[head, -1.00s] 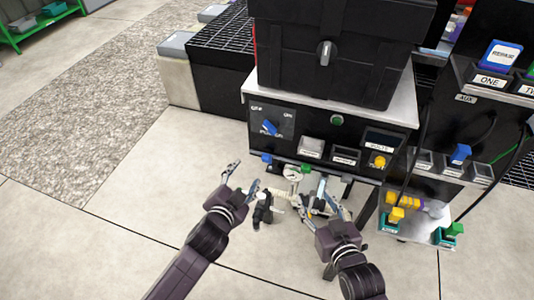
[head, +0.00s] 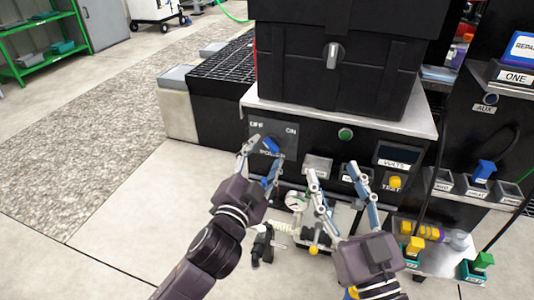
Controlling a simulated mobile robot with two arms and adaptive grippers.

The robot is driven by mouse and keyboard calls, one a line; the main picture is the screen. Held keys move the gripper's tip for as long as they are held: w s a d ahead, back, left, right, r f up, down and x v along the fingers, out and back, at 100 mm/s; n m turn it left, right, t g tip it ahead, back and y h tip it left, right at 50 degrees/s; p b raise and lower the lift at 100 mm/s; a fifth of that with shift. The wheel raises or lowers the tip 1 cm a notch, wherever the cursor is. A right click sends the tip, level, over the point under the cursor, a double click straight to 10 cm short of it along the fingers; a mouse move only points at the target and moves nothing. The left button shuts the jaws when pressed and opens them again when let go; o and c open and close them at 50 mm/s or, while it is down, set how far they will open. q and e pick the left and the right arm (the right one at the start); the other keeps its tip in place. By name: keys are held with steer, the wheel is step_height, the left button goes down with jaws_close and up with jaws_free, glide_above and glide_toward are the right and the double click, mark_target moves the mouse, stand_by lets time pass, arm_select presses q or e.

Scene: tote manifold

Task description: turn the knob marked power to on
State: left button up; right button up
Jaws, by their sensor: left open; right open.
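The blue power knob (head: 271,146) sits on a dark plate on the front of the black panel. The plate reads OFF at upper left and ON at upper right, with POWER partly hidden below. The knob's bar slants, its upper end toward OFF. My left gripper (head: 260,158) is open just in front of the knob, one finger at its left and the other below it; I cannot tell whether they touch it. My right gripper (head: 332,180) is open and empty, in front of the lower panel to the right.
A green button (head: 345,134), a VOLTS display (head: 394,157) and a yellow TEST button (head: 394,182) are on the same panel. A large black case (head: 340,65) stands on top. Gauge and pipe parts (head: 296,201) sit below. Open floor lies at left.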

arm_select(q)
steer(key=shift+x, duration=1.05)
arm_select(e)
steer(key=shift+s+r+t+y, duration=0.2)
steer(key=shift+s+r+t, duration=0.05)
steer(key=shift+r, duration=0.35)
steer(key=shift+s+r+t+y, duration=0.2)
steer(key=shift+r+t, duration=0.05)
steer(key=shift+r, duration=0.35)
arm_select(q)
steer(key=shift+c, duration=0.7)
steer(key=c, duration=1)
